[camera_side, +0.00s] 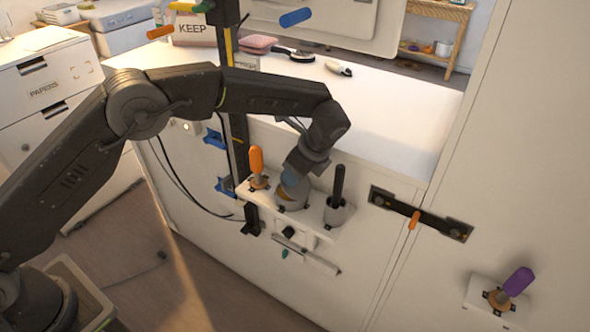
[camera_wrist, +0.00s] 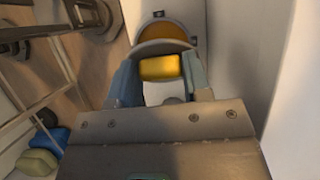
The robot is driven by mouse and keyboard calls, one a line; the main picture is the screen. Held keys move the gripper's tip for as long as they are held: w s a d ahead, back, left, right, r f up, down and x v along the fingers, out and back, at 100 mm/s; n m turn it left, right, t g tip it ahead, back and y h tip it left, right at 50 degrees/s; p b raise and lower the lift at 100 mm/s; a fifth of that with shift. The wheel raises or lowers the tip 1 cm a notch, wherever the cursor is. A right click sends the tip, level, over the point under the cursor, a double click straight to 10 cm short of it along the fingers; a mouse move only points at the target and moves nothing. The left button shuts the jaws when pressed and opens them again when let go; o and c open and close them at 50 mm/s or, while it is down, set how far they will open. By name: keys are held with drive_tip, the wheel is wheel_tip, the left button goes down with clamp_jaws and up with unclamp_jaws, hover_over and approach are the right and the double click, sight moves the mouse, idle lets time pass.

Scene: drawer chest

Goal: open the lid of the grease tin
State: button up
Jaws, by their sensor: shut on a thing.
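The grey round grease tin (camera_side: 291,199) sits on a white shelf on the front of the cabinet. My gripper (camera_side: 291,182) is down at it and hides much of its top in the side view. In the wrist view, my gripper (camera_wrist: 160,72) is shut on a yellow tab (camera_wrist: 160,68) that appears to belong to the lid. Beyond the tab is a grey curved band (camera_wrist: 164,47), seemingly the lid's edge. Past it, an amber surface (camera_wrist: 165,31) shows inside the tin's rim. The lid looks tilted up, but its exact angle is unclear.
An orange-handled tool (camera_side: 257,162) stands left of the tin, and a dark handle stands in a grey cup (camera_side: 336,211) to its right. A dark bar (camera_side: 420,214) is mounted farther right. The white countertop (camera_side: 390,110) lies behind and above.

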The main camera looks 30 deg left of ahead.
drive_tip(key=shift+d+r+y, duration=0.1)
drive_tip(key=shift+d+y, duration=0.15)
drive_tip(key=shift+y, duration=0.15)
drive_tip(key=o, duration=1.3)
drive_tip(key=shift+v, duration=6.9)
